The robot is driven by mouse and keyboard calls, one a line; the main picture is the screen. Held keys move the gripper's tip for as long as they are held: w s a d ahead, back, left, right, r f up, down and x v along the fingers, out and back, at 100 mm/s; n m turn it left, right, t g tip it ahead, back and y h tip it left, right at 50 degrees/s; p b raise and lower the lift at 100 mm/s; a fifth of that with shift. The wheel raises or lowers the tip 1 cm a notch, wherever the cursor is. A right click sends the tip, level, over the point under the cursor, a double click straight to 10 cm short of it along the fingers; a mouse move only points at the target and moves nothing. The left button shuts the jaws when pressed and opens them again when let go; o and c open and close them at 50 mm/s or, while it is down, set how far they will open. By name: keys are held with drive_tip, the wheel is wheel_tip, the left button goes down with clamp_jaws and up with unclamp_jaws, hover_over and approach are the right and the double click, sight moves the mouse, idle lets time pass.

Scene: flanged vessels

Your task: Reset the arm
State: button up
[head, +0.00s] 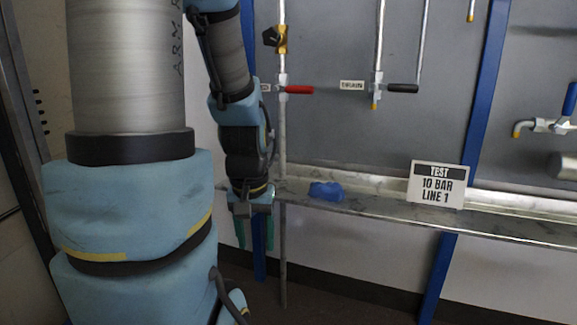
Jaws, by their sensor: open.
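My arm, grey and light blue, fills the left of the head view. Its far part hangs down in front of the wall panel. My gripper (256,247) is at its lower end, pointing down, with two green fingers apart and nothing seen between them. It hangs in front of the left end of the narrow ledge (380,206), beside a thin vertical pipe (283,255).
A blue crumpled item (326,191) lies on the ledge, right of my gripper. A sign (437,185) reading "TEST 10 BAR LINE 1" stands there. Above are a red-handled valve (298,90), a black-handled valve (402,88) and a blue-handled tap (568,100). Blue posts (487,70) cross the panel.

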wheel_tip(320, 180, up, 20)
drive_tip(key=p, duration=1.8)
drive_tip(key=shift+f, duration=0.15)
drive_tip(key=shift+c, duration=0.4)
idle(0.5)
